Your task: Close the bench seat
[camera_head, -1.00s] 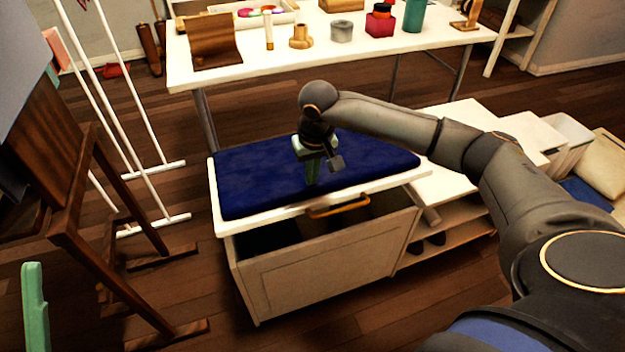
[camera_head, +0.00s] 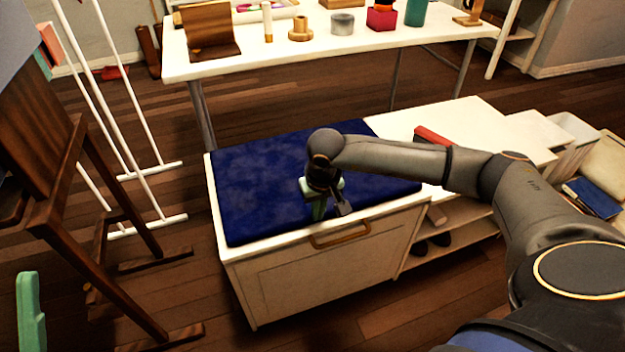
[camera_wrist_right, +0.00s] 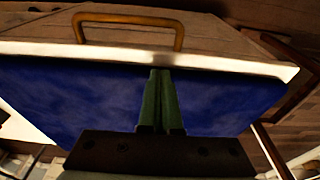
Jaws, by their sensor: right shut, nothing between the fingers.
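The bench seat (camera_head: 255,190) has a blue cushion on a white-edged lid. In the head view the lid lies down flush on the white bench box (camera_head: 320,280), with no dark gap showing at the front. A brass-coloured handle (camera_head: 340,235) sits at the front edge. My right gripper (camera_head: 319,212) is shut and empty, pointing down at the cushion close to the front edge. In the right wrist view, its green fingers (camera_wrist_right: 161,100) are together over the blue cushion, just short of the white edge. Whether they touch the cushion is unclear.
A white table (camera_head: 390,38) with several items stands behind the bench. A low white shelf (camera_head: 465,215) adjoins it on the right. A wooden easel (camera_head: 70,210) and a white rack (camera_head: 150,220) stand left. Floor in front is clear.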

